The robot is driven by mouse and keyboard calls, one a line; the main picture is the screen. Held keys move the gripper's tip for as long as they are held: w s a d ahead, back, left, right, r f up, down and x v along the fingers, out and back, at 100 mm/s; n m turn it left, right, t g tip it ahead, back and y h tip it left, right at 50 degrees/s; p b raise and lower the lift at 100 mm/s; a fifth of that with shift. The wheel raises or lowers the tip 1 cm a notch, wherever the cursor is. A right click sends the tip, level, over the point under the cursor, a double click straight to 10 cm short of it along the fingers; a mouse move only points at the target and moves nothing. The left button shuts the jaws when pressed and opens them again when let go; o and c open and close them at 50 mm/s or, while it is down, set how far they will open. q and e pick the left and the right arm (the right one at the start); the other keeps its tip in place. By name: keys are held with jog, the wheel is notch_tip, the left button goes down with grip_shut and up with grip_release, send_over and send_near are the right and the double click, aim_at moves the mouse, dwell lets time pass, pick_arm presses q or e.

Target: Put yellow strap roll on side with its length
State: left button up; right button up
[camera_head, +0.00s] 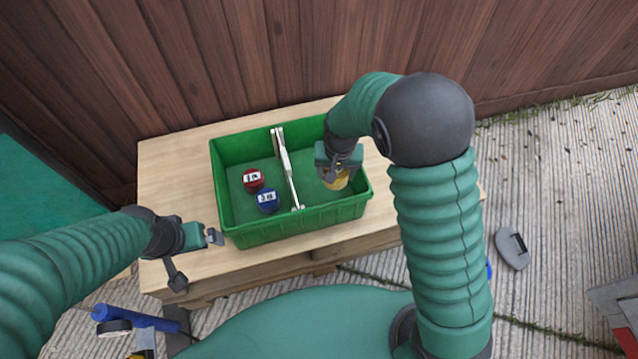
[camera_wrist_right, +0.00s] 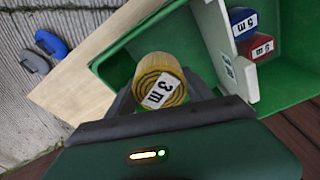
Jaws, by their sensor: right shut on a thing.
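The yellow strap roll (camera_head: 336,180) is in the right part of the green crate (camera_head: 300,222). In the right wrist view the yellow strap roll (camera_wrist_right: 160,70) carries a "3 m" label. My right gripper (camera_head: 338,168) is shut on it. A white divider (camera_head: 287,168) splits the crate; it also shows in the right wrist view (camera_wrist_right: 226,50). Left of it lie a red roll (camera_head: 252,180) and a blue roll (camera_head: 267,201). In the right wrist view the blue roll (camera_wrist_right: 242,22) reads "5 m" and the red roll (camera_wrist_right: 262,46) "3 m". My left gripper (camera_head: 196,262) is open and empty, left of the crate.
The crate stands on a wooden table (camera_head: 180,165) before a wooden fence (camera_head: 250,50). A blue tube (camera_head: 135,316) and other items lie on the ground at the lower left. A grey tool (camera_head: 512,248) lies on the concrete at the right.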

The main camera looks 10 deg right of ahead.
jog(key=b, duration=0.1)
send_near(330, 198)
jog(key=b, duration=0.1)
jog(key=f+b, duration=0.1)
jog(key=b, duration=0.1)
jog(key=shift+s+a+f+m, duration=0.1)
jog(key=shift+a+f+m, duration=0.25)
jog(key=shift+m, duration=0.05)
jog(key=f, duration=0.1)
jog(key=f+b, duration=0.1)
jog(key=f, duration=0.1)
jog(key=f+b, duration=0.1)
jog(key=f, duration=0.1)
jog(key=shift+d, duration=0.3)
jog(key=shift+r, duration=0.1)
pick_arm(q)
jog(key=s+x, duration=0.1)
jog(key=x, duration=0.5)
jog(key=shift+s+f, duration=0.15)
jog(key=shift+f, duration=0.15)
pick_arm(e)
jog(key=shift+a, duration=0.15)
jog(key=o, duration=1.2)
pick_arm(q)
jog(key=shift+d, duration=0.1)
pick_arm(e)
jog(key=o, duration=0.3)
pick_arm(q)
jog(key=shift+r, duration=0.1)
